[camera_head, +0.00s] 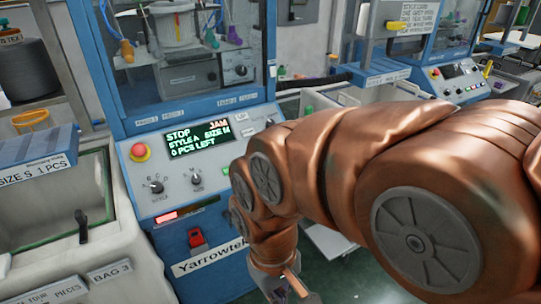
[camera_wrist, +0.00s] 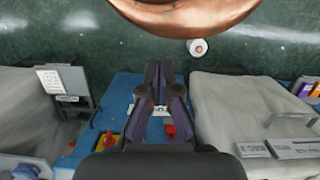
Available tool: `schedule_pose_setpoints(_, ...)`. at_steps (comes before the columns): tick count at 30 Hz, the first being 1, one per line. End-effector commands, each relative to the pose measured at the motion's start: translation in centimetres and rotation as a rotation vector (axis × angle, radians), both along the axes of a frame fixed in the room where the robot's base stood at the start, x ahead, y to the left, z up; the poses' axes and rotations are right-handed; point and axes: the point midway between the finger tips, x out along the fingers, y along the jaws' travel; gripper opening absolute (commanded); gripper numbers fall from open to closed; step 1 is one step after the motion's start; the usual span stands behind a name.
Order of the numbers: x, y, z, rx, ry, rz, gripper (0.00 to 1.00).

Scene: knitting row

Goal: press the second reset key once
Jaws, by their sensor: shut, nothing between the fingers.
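The nearest knitting machine has a sloped control panel (camera_head: 215,165) with a lit screen (camera_head: 200,139) reading STOP, JAM, STYLE A, 0 PCS LEFT. A second, similar machine panel (camera_head: 458,80) shows farther back at the right. Which control is a reset key cannot be read; my arm hides the near panel's right part. My gripper (camera_head: 290,285) is low at the bottom of the head view, in front of the near machine and partly cut off. In the wrist view my gripper (camera_wrist: 157,72) is shut and empty, pointing over a blue machine front (camera_wrist: 122,92).
A red emergency button (camera_head: 140,152), two dark knobs and a red switch (camera_head: 196,238) are on the near machine. A bin (camera_head: 60,215) stands at its left. Green floor (camera_head: 340,280) shows at the lower right. Pale bins flank the blue front in the wrist view.

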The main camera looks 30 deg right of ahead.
Motion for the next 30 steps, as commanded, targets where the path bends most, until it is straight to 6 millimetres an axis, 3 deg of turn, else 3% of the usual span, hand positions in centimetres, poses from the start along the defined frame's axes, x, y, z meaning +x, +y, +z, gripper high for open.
schedule_pose_setpoints(7, 0.3, 0.2, 0.1, 0.010, 0.004, -0.020, 0.00)
schedule_pose_setpoints(11, 1.6, 1.1, 0.4, 0.058, 0.019, -0.115, 0.00)
schedule_pose_setpoints(17, 6.3, 3.0, 1.3, 0.204, 0.066, -0.416, 0.00)
schedule_pose_setpoints(22, 11.5, 3.7, 2.4, 0.347, 0.119, -0.713, 0.00)
schedule_pose_setpoints(26, 15.8, 3.0, 3.3, 0.460, 0.169, -0.945, 0.00)
schedule_pose_setpoints(30, 20.5, 0.9, 4.1, 0.584, 0.230, -1.201, 0.00)
